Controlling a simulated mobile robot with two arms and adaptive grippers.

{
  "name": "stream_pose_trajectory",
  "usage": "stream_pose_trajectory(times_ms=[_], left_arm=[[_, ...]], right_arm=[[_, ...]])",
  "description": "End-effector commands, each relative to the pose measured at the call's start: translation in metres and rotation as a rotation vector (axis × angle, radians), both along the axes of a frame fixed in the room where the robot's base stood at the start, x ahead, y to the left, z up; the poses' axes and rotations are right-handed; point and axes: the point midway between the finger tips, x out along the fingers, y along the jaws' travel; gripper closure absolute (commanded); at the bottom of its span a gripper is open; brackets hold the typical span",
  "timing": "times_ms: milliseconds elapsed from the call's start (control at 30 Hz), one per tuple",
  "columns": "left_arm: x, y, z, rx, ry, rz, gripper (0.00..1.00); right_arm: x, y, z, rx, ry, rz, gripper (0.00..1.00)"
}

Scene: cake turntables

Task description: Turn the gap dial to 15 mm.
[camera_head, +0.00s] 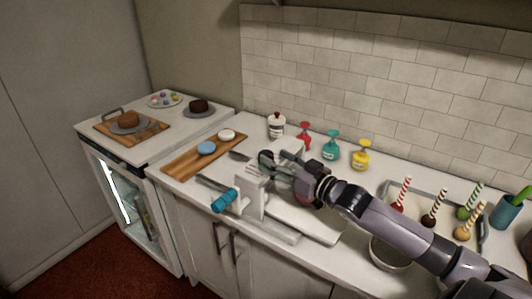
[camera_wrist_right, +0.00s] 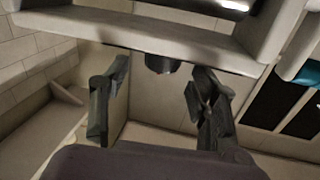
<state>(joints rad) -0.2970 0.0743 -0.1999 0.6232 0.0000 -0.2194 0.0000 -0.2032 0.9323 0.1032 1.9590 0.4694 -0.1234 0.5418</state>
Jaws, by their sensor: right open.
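The white roller machine (camera_head: 252,196) stands on the counter, with a blue crank handle (camera_head: 224,200) on its near left side. In the right wrist view a dark round knob (camera_wrist_right: 162,63), which looks like the gap dial, sits under the machine's pale frame (camera_wrist_right: 150,32). Its setting cannot be read. My right gripper (camera_wrist_right: 158,98) is open, one finger on each side of the space below the knob, and apart from it. In the head view the right gripper (camera_head: 274,162) is behind the machine, partly hiding its far end. My left gripper is not in view.
Red, teal (camera_head: 330,146) and yellow (camera_head: 361,156) bottles stand close behind my right arm. A bowl (camera_head: 389,254) and a tray (camera_head: 402,186) with striped-stick treats lie to the right. A wooden board (camera_head: 176,165) is at left. The tiled wall (camera_head: 390,70) bounds the back.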

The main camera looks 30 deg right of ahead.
Motion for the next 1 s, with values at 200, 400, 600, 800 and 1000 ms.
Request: stream_pose_trajectory(times_ms=[200, 400, 600, 800, 1000], left_arm=[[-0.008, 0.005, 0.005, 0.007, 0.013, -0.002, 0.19], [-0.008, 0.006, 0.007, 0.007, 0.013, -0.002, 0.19], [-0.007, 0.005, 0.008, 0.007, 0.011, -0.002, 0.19], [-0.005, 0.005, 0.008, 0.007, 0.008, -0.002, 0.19], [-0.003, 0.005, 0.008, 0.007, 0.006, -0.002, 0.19]], right_arm=[[0.027, 0.005, 0.002, 0.000, -0.002, -0.001, 0.44], [0.041, 0.008, 0.002, -0.001, -0.002, 0.000, 0.44], [0.046, 0.009, 0.000, -0.001, 0.000, 0.000, 0.44], [0.046, 0.010, 0.000, -0.001, 0.000, 0.001, 0.44], [0.046, 0.010, 0.000, -0.001, 0.000, 0.001, 0.57]])
